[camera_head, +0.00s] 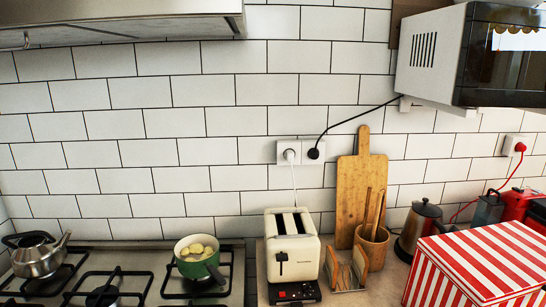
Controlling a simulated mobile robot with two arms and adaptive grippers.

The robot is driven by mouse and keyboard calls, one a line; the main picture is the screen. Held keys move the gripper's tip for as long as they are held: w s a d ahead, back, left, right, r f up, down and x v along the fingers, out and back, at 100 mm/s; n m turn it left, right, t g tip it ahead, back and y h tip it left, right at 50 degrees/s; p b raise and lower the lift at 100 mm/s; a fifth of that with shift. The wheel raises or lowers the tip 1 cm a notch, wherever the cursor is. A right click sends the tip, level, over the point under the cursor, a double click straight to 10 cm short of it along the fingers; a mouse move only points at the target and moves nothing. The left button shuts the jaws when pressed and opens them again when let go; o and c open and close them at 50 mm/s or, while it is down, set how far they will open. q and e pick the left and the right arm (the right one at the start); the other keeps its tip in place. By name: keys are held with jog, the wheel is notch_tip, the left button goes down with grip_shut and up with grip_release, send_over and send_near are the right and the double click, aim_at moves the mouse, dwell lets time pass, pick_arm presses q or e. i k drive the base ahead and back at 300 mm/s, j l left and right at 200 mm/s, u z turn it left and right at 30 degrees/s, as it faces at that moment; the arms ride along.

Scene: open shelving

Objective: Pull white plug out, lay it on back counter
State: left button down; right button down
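The white plug (289,154) sits in the left socket of a white double wall outlet (301,144). Its thin white cord (294,185) hangs down toward the toaster (293,246) on the counter. A black plug (313,153) sits in the socket beside it, with a black cord rising right to the microwave. The counter (345,298) runs along the tiled wall, right of the stove. Neither of my grippers shows in the head view.
A wooden board (361,182) leans on the wall right of the outlet. A utensil pot (372,246), wooden rack (346,271), moka pot (418,228) and striped box (480,267) crowd the counter. The stove (130,268) holds a kettle (38,254) and green pot (198,258). The microwave (468,55) overhangs the right.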

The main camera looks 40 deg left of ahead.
aim_at(288, 154)
jog(key=u, duration=1.1)
